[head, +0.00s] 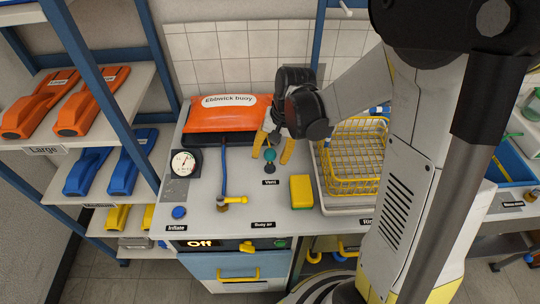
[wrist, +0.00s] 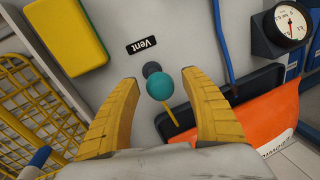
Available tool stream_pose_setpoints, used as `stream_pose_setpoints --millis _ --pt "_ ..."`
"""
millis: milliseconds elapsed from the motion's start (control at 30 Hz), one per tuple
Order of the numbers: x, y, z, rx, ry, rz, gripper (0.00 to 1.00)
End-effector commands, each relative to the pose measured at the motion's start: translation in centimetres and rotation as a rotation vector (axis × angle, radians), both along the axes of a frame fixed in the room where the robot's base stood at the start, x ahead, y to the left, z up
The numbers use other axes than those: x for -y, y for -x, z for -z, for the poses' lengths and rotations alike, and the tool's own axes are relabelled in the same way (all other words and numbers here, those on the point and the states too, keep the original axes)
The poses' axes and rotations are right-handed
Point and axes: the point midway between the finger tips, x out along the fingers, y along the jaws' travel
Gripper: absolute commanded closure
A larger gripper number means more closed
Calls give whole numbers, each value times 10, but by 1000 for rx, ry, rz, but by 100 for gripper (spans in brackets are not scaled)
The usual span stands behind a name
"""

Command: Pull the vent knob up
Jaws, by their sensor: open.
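The vent knob is a teal ball (head: 270,155) on a dark base, standing on the grey bench behind the "Vent" label (head: 270,182). In the wrist view the teal knob (wrist: 160,87) lies between the two yellow fingers, slightly toward their tips, with the "Vent" label (wrist: 142,46) beyond it. My gripper (head: 272,152) is open around the knob, one finger on each side, with visible gaps. It also shows open in the wrist view (wrist: 165,85). Neither finger appears to touch the knob. A thin yellow strip sticks out beside the knob in the wrist view.
An orange "Ebbwick buoy" (head: 225,110) lies behind left, with a blue hose (head: 224,170) running to a yellow-handled valve (head: 232,200). A gauge (head: 183,163) stands left. A yellow block (head: 301,191) and yellow wire basket (head: 352,165) are close on the right. Bench front is mostly clear.

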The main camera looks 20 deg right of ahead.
Motion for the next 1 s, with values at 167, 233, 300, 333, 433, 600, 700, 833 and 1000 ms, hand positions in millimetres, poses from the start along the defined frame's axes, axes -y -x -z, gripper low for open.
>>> stream_pose_setpoints --millis 167,233,300,333,433,600,700,833,1000 --pt "0 0 -1 0 0 0 47" --pt "0 0 -1 0 0 0 69" --pt "0 0 -1 0 0 0 90" --pt "0 0 -1 0 0 0 99" --pt "0 0 -1 0 0 0 100" --pt "0 0 -17 0 0 0 100" --pt "0 0 -32 0 0 0 100" --pt "0 0 -34 0 -1 0 100" --pt "0 0 -33 1 0 0 100"
